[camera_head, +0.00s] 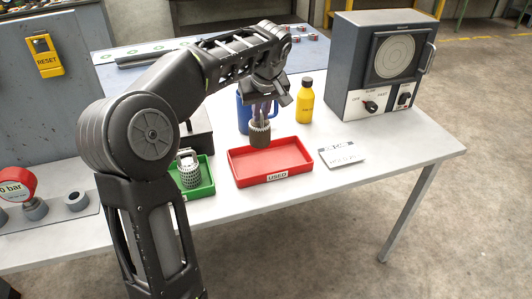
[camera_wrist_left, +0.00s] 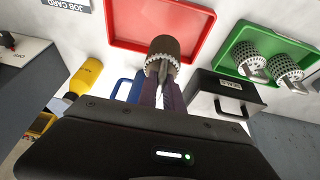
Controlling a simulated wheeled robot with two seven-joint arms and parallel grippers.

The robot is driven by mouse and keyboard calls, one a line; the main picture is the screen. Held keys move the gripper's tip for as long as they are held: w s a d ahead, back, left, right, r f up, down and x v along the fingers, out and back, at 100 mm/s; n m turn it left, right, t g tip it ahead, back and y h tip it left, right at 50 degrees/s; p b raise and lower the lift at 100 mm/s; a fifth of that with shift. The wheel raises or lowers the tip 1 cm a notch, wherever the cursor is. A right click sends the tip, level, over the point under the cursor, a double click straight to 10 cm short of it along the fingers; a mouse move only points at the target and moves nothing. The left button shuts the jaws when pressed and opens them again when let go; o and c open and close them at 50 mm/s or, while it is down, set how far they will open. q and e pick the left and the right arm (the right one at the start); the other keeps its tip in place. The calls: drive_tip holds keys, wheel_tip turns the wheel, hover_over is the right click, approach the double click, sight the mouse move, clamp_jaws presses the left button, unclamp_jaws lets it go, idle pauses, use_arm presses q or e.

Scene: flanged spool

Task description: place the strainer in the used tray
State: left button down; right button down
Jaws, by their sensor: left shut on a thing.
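My left gripper (camera_head: 263,110) points down and is shut on a brownish strainer (camera_head: 260,133), a short cylinder with a toothed pale flange. The strainer hangs over the back left part of the red used tray (camera_head: 285,161), above its floor. In the left wrist view the dark fingers (camera_wrist_left: 164,92) hold the strainer (camera_wrist_left: 163,50) by its upper end, and the red tray (camera_wrist_left: 190,20) lies beyond it. The visible floor of the red tray is empty. My right gripper is out of view.
A green tray (camera_head: 204,188) with two pale perforated strainers (camera_wrist_left: 247,55) stands left of the red tray. A blue mug (camera_head: 243,112) and yellow bottle (camera_head: 305,102) stand behind it. A white card (camera_head: 342,155) lies to the right, before a grey machine (camera_head: 355,60).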

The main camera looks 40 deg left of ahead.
sight(261, 138)
use_arm(q)
wheel_tip(261, 138, down, 5)
drive_tip(key=shift+f, duration=0.1)
drive_tip(key=shift+f+p, duration=0.35)
drive_tip(key=shift+f, duration=1.5)
drive_tip(key=shift+f, duration=0.2)
drive_tip(key=c, duration=1.5)
unclamp_jaws()
drive_tip(key=shift+r, duration=0.15)
drive_tip(key=shift+r, duration=0.15)
drive_tip(key=b+v, duration=0.1)
drive_tip(key=v, duration=1.1)
